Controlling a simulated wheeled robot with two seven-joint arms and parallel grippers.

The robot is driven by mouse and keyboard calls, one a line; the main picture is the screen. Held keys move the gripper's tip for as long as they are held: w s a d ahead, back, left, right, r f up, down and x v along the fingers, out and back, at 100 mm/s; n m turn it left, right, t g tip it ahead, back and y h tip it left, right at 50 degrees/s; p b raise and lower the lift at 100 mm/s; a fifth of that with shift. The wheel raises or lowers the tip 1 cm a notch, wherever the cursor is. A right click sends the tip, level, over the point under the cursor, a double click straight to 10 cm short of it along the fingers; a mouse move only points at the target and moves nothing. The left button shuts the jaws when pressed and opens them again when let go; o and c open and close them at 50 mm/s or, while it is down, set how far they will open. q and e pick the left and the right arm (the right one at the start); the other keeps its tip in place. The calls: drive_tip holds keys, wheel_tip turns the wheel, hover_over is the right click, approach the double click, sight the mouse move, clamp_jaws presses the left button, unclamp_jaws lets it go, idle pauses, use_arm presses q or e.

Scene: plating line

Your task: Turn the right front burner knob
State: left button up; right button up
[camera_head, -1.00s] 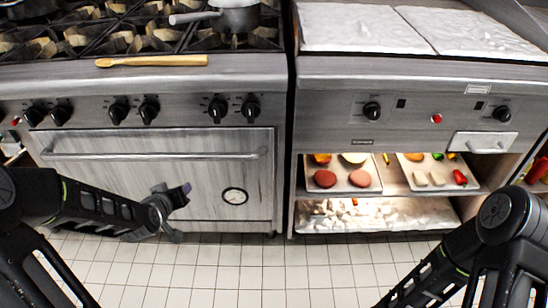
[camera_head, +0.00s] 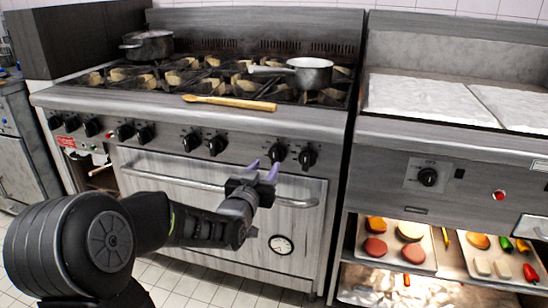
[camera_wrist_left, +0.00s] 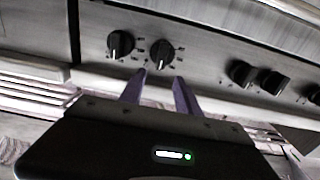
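The stove's rightmost knob (camera_head: 307,155) is black and sits on the front panel close to the stove's right edge. A second black knob (camera_head: 277,152) is just left of it. My left gripper (camera_head: 263,170) is in front of the panel, slightly below and left of this pair, with two purple fingers apart and nothing between them. The left wrist view, which appears upside down, shows the pair beyond the fingertips: the rightmost knob (camera_wrist_left: 121,42) at left and its neighbour (camera_wrist_left: 162,52) nearly ahead of the fingers. The fingers appear clear of both knobs. My right gripper is out of view.
The oven door handle (camera_head: 215,185) runs below the knobs. A wooden spoon (camera_head: 230,103) lies on the stove's front ledge. A pan (camera_head: 310,72) and a pot (camera_head: 147,45) stand on the burners. A griddle unit (camera_head: 400,160) stands right of the stove.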

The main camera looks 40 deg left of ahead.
sight(274, 154)
use_arm(q)
drive_tip(key=x, duration=0.7)
drive_tip(key=shift+b, duration=0.3)
clamp_jaws()
